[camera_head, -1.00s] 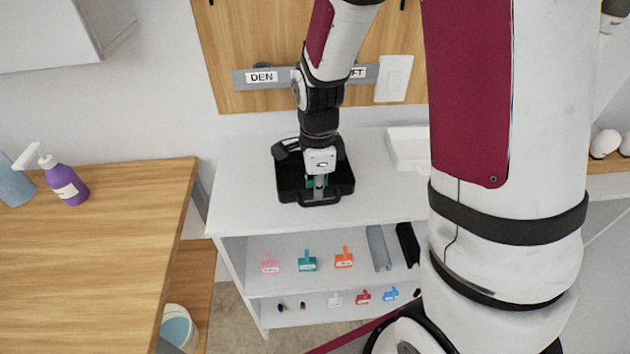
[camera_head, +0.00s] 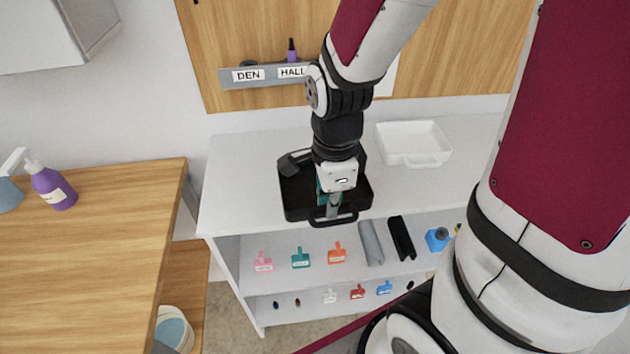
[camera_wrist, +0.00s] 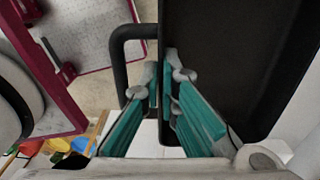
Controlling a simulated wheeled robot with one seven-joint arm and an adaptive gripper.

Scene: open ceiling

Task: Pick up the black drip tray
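The black drip tray (camera_head: 296,203) is in the middle of the head view, over the white shelf unit's top. Its front side with the loop handle reaches past the top's front edge, and it appears raised. My gripper (camera_head: 333,208) points down at the tray's front wall, beside the handle. In the wrist view the tray (camera_wrist: 225,50) fills the right half and its handle (camera_wrist: 118,60) is at the left. The teal fingers of my gripper (camera_wrist: 163,80) straddle the tray's wall and look shut on it. The tray's underside is hidden.
A white tray (camera_head: 413,160) stands to the right on the shelf unit's top (camera_head: 235,190). Shelves below hold small coloured brushes and dark rolls. A wooden counter (camera_head: 90,250) with a purple pump bottle (camera_head: 52,188) is at left. A labelled rail (camera_head: 240,84) is on the wall behind.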

